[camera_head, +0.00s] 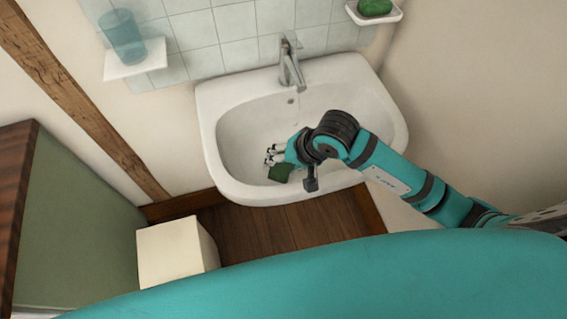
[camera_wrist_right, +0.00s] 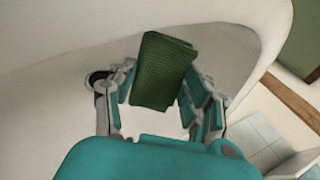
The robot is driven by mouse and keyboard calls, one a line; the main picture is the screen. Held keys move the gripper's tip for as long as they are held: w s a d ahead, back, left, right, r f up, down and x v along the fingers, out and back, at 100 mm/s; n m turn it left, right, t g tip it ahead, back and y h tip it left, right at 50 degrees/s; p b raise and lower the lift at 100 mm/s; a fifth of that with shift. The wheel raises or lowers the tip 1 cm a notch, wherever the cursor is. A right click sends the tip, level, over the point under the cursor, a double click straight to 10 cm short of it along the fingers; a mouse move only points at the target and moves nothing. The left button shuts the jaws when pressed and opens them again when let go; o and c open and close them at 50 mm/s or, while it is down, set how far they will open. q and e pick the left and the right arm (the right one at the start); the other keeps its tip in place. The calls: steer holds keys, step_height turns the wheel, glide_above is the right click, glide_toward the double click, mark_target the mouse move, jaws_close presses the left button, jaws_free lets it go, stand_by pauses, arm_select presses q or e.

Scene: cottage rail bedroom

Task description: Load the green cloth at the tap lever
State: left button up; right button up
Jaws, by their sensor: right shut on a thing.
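The green cloth (camera_head: 281,172) is a small folded piece held at the right gripper's fingers, over the front left part of the sink basin. In the right wrist view the cloth (camera_wrist_right: 162,72) stands between the two fingers. My right gripper (camera_head: 274,155) is shut on it; it also shows in the right wrist view (camera_wrist_right: 160,100). The tap with its lever (camera_head: 290,60) stands at the back rim of the sink, apart from the gripper and cloth. My left gripper is not in view.
The white sink (camera_head: 225,100) is otherwise clear inside. A shelf (camera_head: 135,66) with a blue cup (camera_head: 122,37) is at upper left, and a soap dish (camera_head: 385,15) with green soap (camera_head: 374,6) at upper right. A cream box (camera_head: 177,255) stands on the floor beside a green cabinet (camera_head: 75,225).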

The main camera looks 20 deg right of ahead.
steer(key=shift+w+d+f, duration=0.1)
steer(key=shift+w+d, duration=0.2)
steer(key=shift+w, duration=0.1)
steer(key=shift+w+d+f, duration=0.2)
steer(key=shift+w+d, duration=0.3)
steer(key=shift+w, duration=0.2)
steer(key=w+d+b, duration=0.1)
steer(key=w, duration=0.1)
steer(key=w+d+f+b, duration=0.1)
steer(key=w+d, duration=0.1)
steer(key=w+d+f+b, duration=0.1)
steer(key=w, duration=0.2)
steer(key=shift+d, duration=0.25)
steer(key=shift+w+d+b, duration=0.65)
steer(key=shift+w+b, duration=0.25)
steer(key=shift+s+a, duration=0.1)
steer(key=shift+s+a, duration=0.35)
steer(key=shift+s, duration=0.2)
steer(key=shift+s+a, duration=0.35)
steer(key=shift+s, duration=0.2)
steer(key=shift+s+a, duration=0.45)
steer(key=shift+s, duration=0.25)
steer(key=shift+s+a, duration=0.5)
steer(key=shift+s, duration=0.25)
steer(key=shift+s+a, duration=0.45)
steer(key=shift+s, duration=0.25)
